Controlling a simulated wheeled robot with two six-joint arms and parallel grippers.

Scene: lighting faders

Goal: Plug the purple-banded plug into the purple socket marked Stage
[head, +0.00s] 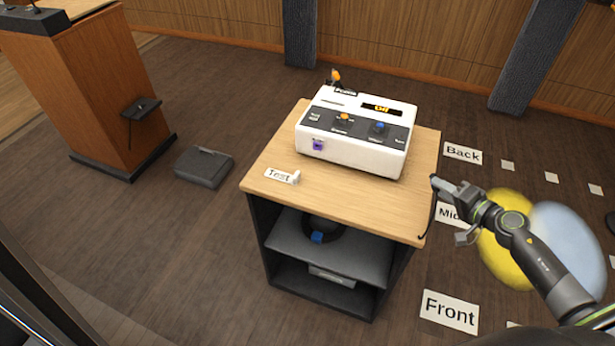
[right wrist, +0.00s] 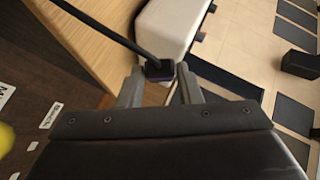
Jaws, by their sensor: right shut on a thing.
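The purple socket (head: 317,146) is on the front face of the white control box (head: 350,160), at its lower left. My right gripper (head: 440,184) is beside the right edge of the wooden cart top, to the right of the box and apart from it. In the right wrist view, its fingers (right wrist: 158,84) are shut on a dark plug with a purple band (right wrist: 157,72). A black cable runs from the plug to the upper left. In the head view the plug is too small to make out clearly. My left gripper is not in view.
The box stands on a wooden-topped cart (head: 345,192) with dark shelves. A small "Test" card (head: 281,175) lies at the front left of the top. A blue-marked dark object (head: 317,236) is on the shelf. Floor signs "Back" (head: 463,153) and "Front" (head: 450,311) lie right of the cart.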

